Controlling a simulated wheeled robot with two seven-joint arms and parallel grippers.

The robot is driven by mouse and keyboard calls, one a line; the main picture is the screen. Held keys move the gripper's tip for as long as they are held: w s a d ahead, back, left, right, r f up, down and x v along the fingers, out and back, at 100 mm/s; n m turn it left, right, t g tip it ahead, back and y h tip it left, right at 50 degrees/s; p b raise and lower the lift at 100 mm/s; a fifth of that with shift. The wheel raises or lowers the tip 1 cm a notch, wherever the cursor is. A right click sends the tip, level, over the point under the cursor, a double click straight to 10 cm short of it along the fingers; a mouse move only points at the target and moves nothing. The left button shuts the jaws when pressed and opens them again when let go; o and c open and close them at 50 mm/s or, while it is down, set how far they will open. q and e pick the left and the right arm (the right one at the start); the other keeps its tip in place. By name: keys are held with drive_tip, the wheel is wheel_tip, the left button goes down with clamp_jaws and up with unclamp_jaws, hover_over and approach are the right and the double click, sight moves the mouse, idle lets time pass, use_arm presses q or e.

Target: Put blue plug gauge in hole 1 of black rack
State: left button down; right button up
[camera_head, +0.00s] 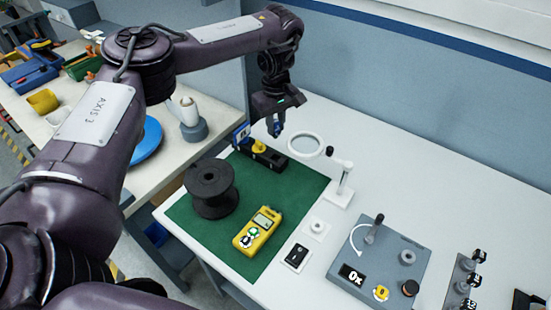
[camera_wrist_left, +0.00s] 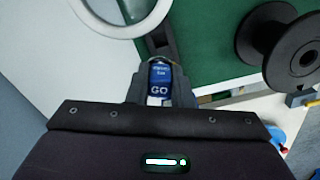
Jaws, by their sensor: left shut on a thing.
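The blue plug gauge (camera_wrist_left: 159,79) is between the fingers of my left gripper (camera_wrist_left: 158,88) in the left wrist view, its "GO" label facing the camera. In the head view, my left gripper (camera_head: 277,128) is shut on it above the back of the green mat, and only a small blue patch shows. The black rack (camera_head: 271,160) lies at the mat's back edge, just below and left of the gripper. A yellow piece sits on the rack, and a blue-labelled piece stands at its left end. The rack holes cannot be made out. My right gripper is not in view.
A ring magnifier (camera_head: 306,145) on a stand is close to the right of the gripper. A black spool (camera_head: 211,188) and a yellow meter (camera_head: 258,230) are on the green mat (camera_head: 277,203). A grey fixture board (camera_head: 384,262) lies further right.

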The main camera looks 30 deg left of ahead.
sight(276, 137)
use_arm(q)
wheel_tip(276, 137, down, 6)
drive_tip(key=shift+r+b, duration=0.25)
drive_tip(key=shift+b, duration=0.2)
wheel_tip(276, 137, down, 3)
drive_tip(key=shift+f+b, duration=0.2)
drive_tip(key=shift+b, duration=0.5)
drive_tip(key=shift+f, duration=0.15)
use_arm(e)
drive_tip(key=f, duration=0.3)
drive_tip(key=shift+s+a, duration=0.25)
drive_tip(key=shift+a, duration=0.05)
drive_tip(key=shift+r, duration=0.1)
use_arm(q)
drive_tip(key=shift+f, duration=0.3)
drive_tip(key=c, duration=1.3)
unclamp_jaws()
drive_tip(key=shift+f, duration=0.1)
